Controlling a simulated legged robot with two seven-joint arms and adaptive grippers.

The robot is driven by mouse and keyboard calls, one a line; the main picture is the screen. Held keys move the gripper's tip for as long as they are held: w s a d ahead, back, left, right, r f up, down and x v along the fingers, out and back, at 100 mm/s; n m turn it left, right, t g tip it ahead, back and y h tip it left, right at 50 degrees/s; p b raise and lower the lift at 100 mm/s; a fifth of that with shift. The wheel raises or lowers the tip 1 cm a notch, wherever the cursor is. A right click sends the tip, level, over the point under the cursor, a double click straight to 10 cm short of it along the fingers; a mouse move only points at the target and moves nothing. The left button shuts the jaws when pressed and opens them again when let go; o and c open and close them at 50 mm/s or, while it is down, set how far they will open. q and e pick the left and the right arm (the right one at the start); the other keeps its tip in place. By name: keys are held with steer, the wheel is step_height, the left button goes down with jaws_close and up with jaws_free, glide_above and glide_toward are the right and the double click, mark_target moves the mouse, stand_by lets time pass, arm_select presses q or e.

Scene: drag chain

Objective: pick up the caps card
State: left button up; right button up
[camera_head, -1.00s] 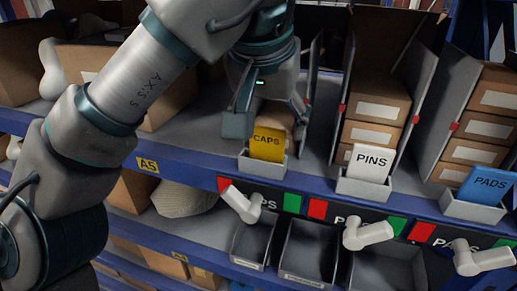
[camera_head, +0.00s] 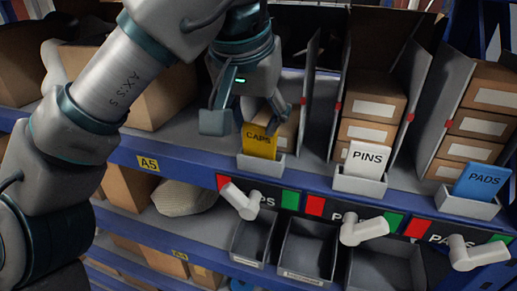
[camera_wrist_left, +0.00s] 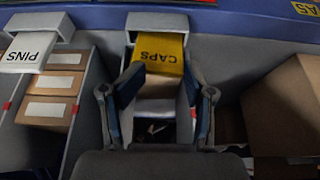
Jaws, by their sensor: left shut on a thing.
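The yellow caps card (camera_head: 260,141) stands in a small grey holder (camera_head: 262,165) at the front edge of the upper shelf. It also shows upside down in the left wrist view (camera_wrist_left: 160,50). My left gripper (camera_head: 246,123) reaches down from above, its two fingers either side of the card's upper part. In the left wrist view my left gripper (camera_wrist_left: 161,80) has one finger at each side of the card, which it is shut on. The exact contact of the fingertips is hard to see. My right gripper is not in view.
A white pins card (camera_head: 367,157) and a blue pads card (camera_head: 483,181) stand in holders to the right. Cardboard boxes (camera_head: 370,102) and upright grey dividers stand behind them. White levers (camera_head: 240,201) stick out below the shelf edge, above grey bins (camera_head: 304,247).

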arm_select(q)
steer(key=shift+w+d+f, duration=0.25)
steer(key=shift+w+d, duration=0.1)
steer(key=c, duration=0.4)
steer(key=shift+a, duration=0.15)
steer(key=shift+c, duration=0.6)
steer(key=shift+a+r, duration=0.1)
steer(key=shift+a, duration=0.3)
jaws_close()
steer(key=shift+d+r, duration=0.15)
steer(key=shift+d, duration=0.05)
steer(key=shift+s+d+r, duration=0.1)
steer(key=shift+d+r, duration=0.45)
steer(key=shift+r, duration=0.35)
steer(key=shift+d+r, duration=0.25)
steer(key=shift+r, duration=0.5)
steer(key=s+a, duration=0.3)
steer(key=s, duration=0.5)
steer(key=s+a, duration=0.3)
steer(key=s, duration=0.6)
steer(key=o, duration=1.5)
jaws_free()
steer(key=shift+s+a, duration=0.1)
steer(key=shift+a, duration=0.3)
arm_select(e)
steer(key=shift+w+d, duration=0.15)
